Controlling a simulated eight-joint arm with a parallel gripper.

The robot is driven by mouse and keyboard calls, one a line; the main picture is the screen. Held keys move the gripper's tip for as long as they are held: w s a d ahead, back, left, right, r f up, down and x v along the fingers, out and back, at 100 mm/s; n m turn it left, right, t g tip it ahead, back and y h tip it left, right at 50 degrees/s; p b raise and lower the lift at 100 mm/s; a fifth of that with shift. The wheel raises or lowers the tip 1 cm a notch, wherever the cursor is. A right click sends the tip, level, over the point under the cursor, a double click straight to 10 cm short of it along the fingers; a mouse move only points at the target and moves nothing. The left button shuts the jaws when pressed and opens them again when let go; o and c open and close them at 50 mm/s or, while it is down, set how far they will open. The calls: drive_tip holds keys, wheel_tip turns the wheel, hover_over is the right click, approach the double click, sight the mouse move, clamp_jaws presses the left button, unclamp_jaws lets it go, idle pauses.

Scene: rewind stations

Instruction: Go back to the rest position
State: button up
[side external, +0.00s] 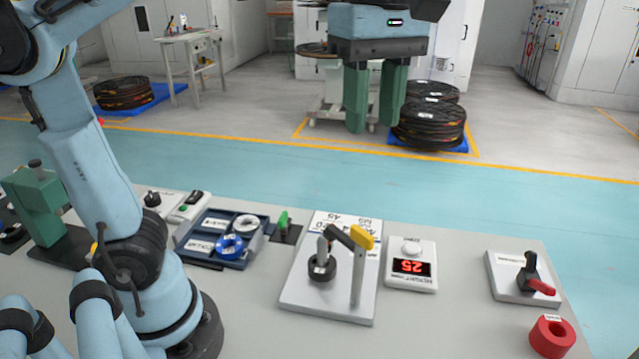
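My gripper (375,112) is in the upper middle of the side external view. Its two green fingers point down with a narrow gap between them and nothing visible in it. It hangs high above the grey table (440,325), apart from everything on it. Below it stands a white-based station (330,306) with a black ring (322,268) around an upright post and a dark arm with a yellow end (362,237). Beside it is a white box with a red digital display (411,268).
A blue tray (243,262) holds a blue ring (230,246) and a white ring (247,224). A green press-like device (35,205) stands at left. Cable coils (430,125) lie on the floor behind.

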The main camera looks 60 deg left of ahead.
drive_tip(key=m, duration=0.5)
drive_tip(key=shift+f, duration=0.1)
idle(1.4)
